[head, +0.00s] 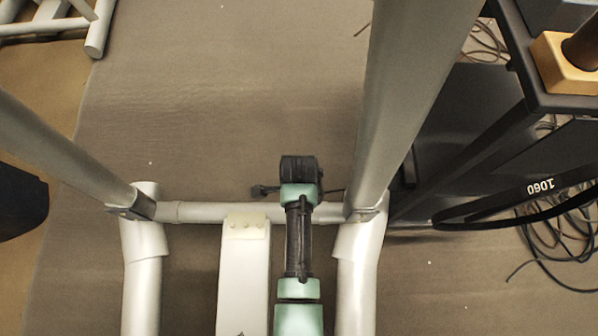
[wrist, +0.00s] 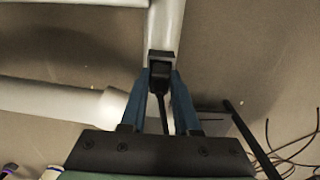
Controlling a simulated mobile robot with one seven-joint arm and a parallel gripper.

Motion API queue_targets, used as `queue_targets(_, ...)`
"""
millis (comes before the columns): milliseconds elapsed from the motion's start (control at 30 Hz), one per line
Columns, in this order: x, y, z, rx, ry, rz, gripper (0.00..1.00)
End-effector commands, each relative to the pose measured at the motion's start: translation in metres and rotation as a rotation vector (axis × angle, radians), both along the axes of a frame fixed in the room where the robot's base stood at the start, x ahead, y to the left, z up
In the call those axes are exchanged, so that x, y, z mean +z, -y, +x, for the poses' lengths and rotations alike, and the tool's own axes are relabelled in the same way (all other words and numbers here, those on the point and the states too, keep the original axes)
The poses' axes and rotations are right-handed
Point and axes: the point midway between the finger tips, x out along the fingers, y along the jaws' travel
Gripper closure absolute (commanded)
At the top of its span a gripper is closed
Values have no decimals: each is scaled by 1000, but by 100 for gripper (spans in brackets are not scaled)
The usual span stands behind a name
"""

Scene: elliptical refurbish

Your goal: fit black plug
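In the wrist view the black plug (wrist: 160,66), a small dark block with a squarish front, sits between the tips of my gripper's two blue fingers (wrist: 161,82). The fingers lean inward and appear closed on it. A thin dark strip runs back from the plug between the fingers. Beyond the plug is a pale grey tube (wrist: 165,24), which overlaps it in this view; I cannot tell whether they touch. In the head view my arm reaches over the frame's cross tube (head: 200,212), and it hides the fingers and plug.
Two slanted grey tubes of the elliptical (head: 408,95) (head: 60,150) rise either side of my arm. A light tube (wrist: 60,98) lies left in the wrist view. A dark rack (head: 470,130) with a wooden block (head: 565,66) stands right, near loose cables (head: 565,235).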

Motion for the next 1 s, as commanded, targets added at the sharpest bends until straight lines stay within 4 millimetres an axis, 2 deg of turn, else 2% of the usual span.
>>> queue_targets(33,-1,0,0,0,-1,0,59)
queue_targets(133,0,0,0,0,-1,0,41)
queue_targets(167,0,0,0,0,-1,0,39)
queue_targets(433,0,0,-1,0,-1,0,39)
queue_targets(533,7,0,0,0,0,0,39)
queue_targets(667,29,0,0,0,0,0,39)
queue_targets(1000,103,0,0,-1,0,0,39)
